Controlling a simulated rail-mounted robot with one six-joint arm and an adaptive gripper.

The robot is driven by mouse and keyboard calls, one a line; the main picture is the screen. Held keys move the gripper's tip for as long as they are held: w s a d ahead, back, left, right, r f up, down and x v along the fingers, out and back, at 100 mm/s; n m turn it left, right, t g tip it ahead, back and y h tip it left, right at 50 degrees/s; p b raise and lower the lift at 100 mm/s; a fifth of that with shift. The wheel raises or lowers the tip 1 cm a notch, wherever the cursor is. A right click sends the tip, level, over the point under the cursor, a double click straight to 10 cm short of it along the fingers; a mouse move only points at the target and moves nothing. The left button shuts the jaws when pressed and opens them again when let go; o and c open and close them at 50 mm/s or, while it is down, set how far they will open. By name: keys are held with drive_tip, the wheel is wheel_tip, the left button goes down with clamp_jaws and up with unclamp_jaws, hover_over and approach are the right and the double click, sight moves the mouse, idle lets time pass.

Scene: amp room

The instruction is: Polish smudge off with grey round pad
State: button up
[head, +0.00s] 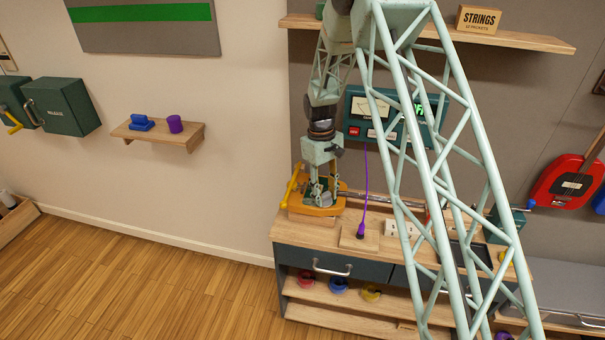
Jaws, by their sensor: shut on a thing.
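My gripper (324,194) points down at the left end of the workbench. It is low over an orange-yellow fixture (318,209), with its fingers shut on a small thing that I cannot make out. I cannot tell whether this is the grey round pad, and I see no such pad elsewhere. I cannot make out a smudge on any surface; my arm's lattice hides part of the bench.
The wooden bench (290,226) also holds a purple plug (360,233) on a wooden block, its cable rising towards a green meter box (357,108). A yellow lever (291,186) stands close left of my gripper. A wall shelf (190,140) is left. Open floor lies front left.

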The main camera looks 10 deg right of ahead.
drive_tip(key=shift+s+d, duration=0.3)
drive_tip(key=shift+d, duration=0.45)
drive_tip(key=shift+s+d, duration=0.25)
drive_tip(key=shift+d, duration=0.5)
drive_tip(key=shift+w+a, duration=0.35)
drive_tip(key=shift+a, duration=0.6)
drive_tip(key=shift+w+a, duration=0.4)
drive_tip(key=shift+a, duration=0.55)
drive_tip(key=shift+w+a, duration=0.35)
drive_tip(key=shift+a, duration=0.6)
drive_tip(key=shift+w+a+r, duration=0.1)
drive_tip(key=shift+w+a, duration=0.1)
drive_tip(key=shift+a, duration=0.45)
drive_tip(key=shift+w+a, duration=0.15)
drive_tip(key=shift+a, duration=0.25)
drive_tip(key=shift+w+a, duration=0.35)
drive_tip(key=shift+a, duration=0.55)
drive_tip(key=shift+w+a, duration=0.3)
drive_tip(key=shift+a, duration=0.55)
drive_tip(key=shift+a+r, duration=0.15)
wheel_tip(320, 180, up, 4)
drive_tip(key=shift+f+p, duration=0.1)
drive_tip(key=shift+p, duration=0.55)
drive_tip(key=shift+w+r, duration=0.1)
drive_tip(key=shift+r, duration=0.1)
wheel_tip(320, 180, up, 4)
drive_tip(key=shift+f+p, duration=0.15)
drive_tip(key=shift+p, duration=0.55)
